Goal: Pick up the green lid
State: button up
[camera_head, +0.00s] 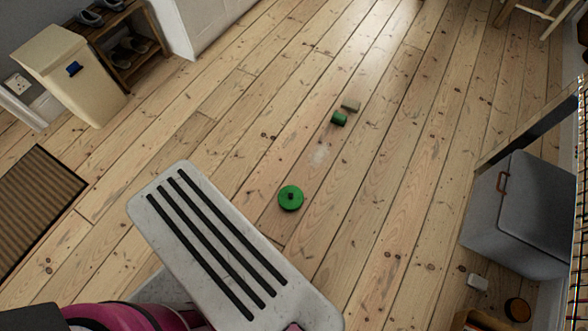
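The green lid (291,203) lies on the bare floorboards near the middle of the head view. It is round, with a small dark knob on top. It lies just beyond the right edge of my own pale base plate with black strips. My gripper is not in view. Nothing touches or covers the lid.
A small green block (339,119) and a beige block (351,105) lie beyond the lid. A cream bin (75,70) and shoe rack (135,55) stand upper left, a brown mat (35,200) left. A grey box (520,215) stands right. Floor around the lid is clear.

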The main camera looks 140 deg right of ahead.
aim_at(290, 197)
jog(key=z, duration=5.5)
jog(key=k+z, duration=0.15)
jog(key=z, duration=0.2)
jog(key=k+l+z, duration=0.1)
jog(key=z, duration=0.3)
jog(key=k+l+z, duration=0.1)
jog(key=z, duration=0.25)
jog(key=k+l, duration=0.05)
jog(key=k, duration=0.05)
